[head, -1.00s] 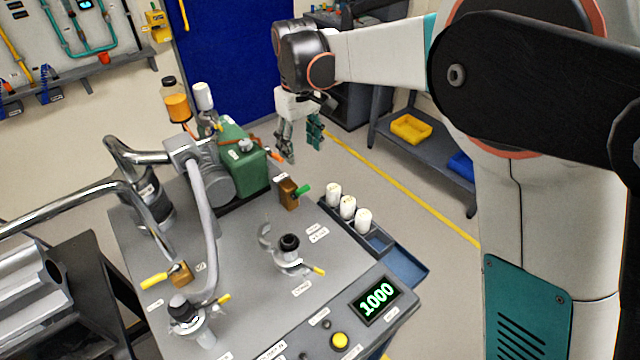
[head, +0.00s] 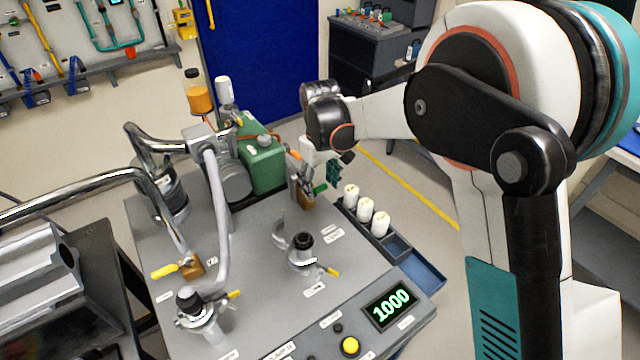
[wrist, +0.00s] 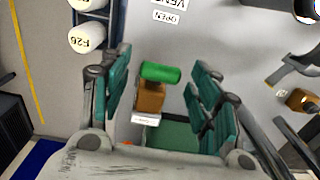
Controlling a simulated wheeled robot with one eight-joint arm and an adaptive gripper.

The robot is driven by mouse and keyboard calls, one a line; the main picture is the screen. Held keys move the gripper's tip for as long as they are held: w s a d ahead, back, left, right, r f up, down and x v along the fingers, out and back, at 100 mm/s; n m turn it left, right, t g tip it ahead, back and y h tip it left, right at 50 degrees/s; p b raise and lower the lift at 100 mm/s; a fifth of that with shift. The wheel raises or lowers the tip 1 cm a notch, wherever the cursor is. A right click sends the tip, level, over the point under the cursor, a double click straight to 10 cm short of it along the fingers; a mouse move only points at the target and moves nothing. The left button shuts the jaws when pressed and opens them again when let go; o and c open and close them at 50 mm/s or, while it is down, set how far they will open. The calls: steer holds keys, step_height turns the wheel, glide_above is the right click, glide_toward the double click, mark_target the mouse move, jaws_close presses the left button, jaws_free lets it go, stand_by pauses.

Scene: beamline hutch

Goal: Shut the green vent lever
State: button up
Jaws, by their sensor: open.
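The green vent lever (head: 320,188) sticks out from a brass valve block (head: 307,201) at the back right of the grey machine top. In the wrist view the green lever (wrist: 160,72) lies crosswise over the brass block (wrist: 150,97), between my finger pads, with a gap on either side. My gripper (head: 316,178) is open and empty, pointing down close to the valve; its teal fingers (wrist: 162,62) show on both sides of the lever. I cannot tell how far above the lever the fingertips are.
A green canister (head: 262,165) stands just behind and left of the valve. White cylinders (head: 365,210) sit in a blue-grey tray on the right edge. A yellow-handled valve (head: 303,252) stands in front. The display (head: 389,304) reads 1000.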

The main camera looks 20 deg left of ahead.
steer(key=shift+c, duration=0.6)
jaws_close()
steer(key=shift+w+a+r+g+h+p, duration=0.25)
steer(key=shift+w+a+g+h, duration=0.35)
steer(key=shift+a+g+h, duration=0.2)
steer(key=shift+w+a+r+g+h+p, duration=0.2)
steer(key=shift+w+a+g+h, duration=0.45)
steer(key=shift+h, duration=0.25)
steer(key=shift+s+d, duration=0.1)
steer(key=shift+o, duration=0.6)
jaws_free()
steer(key=v, duration=1.2)
